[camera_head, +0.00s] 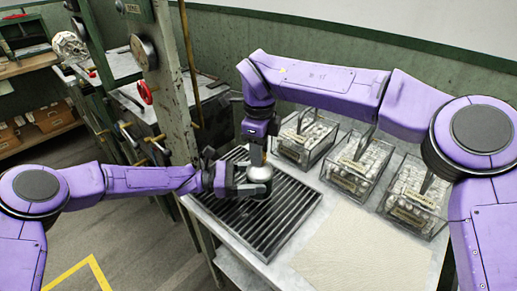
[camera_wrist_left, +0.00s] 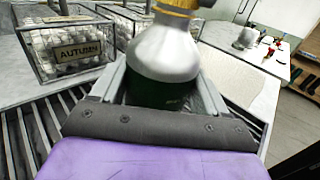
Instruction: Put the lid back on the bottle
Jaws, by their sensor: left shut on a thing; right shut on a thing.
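The bottle (camera_head: 260,173) has a silver upper part and a dark green lower part. It stands upright over the dark slatted rack. My left gripper (camera_head: 252,189) is shut on its lower body from the left; in the left wrist view the bottle (camera_wrist_left: 165,55) sits between the fingers. A gold-coloured lid (camera_wrist_left: 178,4) shows at the bottle's top, cut by the frame edge. My right gripper (camera_head: 257,150) points down from above and is shut on the lid, directly over the bottle. Lid and neck look in contact, but I cannot tell whether it is seated.
The slatted rack (camera_head: 290,215) lies on a pale table. Clear boxes of white cocoons (camera_head: 305,137) stand behind and to the right, one labelled "AUTUMN" (camera_wrist_left: 80,50). A pale cloth (camera_head: 350,250) lies at the front right. A green post (camera_head: 172,90) rises left of the rack.

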